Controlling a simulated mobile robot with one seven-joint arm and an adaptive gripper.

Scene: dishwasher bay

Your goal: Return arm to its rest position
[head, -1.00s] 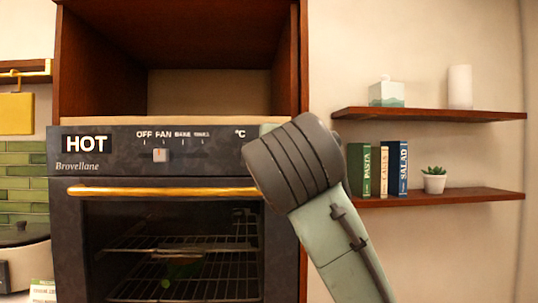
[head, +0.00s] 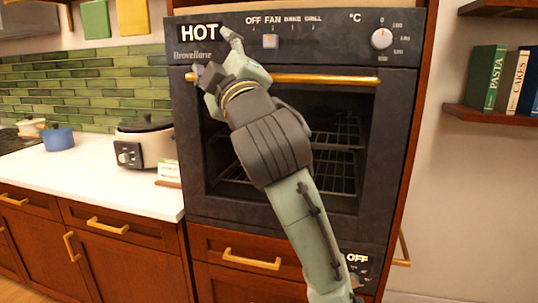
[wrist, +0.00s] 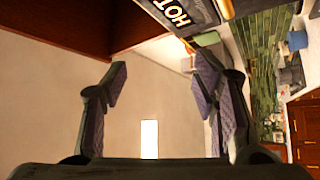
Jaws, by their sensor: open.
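My gripper (head: 213,54) is in front of the upper left of the oven, near the HOT label and the left end of the gold handle. In the wrist view my gripper (wrist: 161,76) has its two fingers spread apart with nothing between them. My arm reaches up from the bottom of the head view and covers part of the oven door. In the wrist view, a pale wall and part of the oven's HOT panel (wrist: 180,14) show beyond the fingers.
The black oven (head: 330,222) has a gold handle (head: 330,79) and racks behind its window. A white counter (head: 90,178) at left holds a cooker (head: 150,145) and a blue pot (head: 58,139). A book shelf (head: 490,116) is at right.

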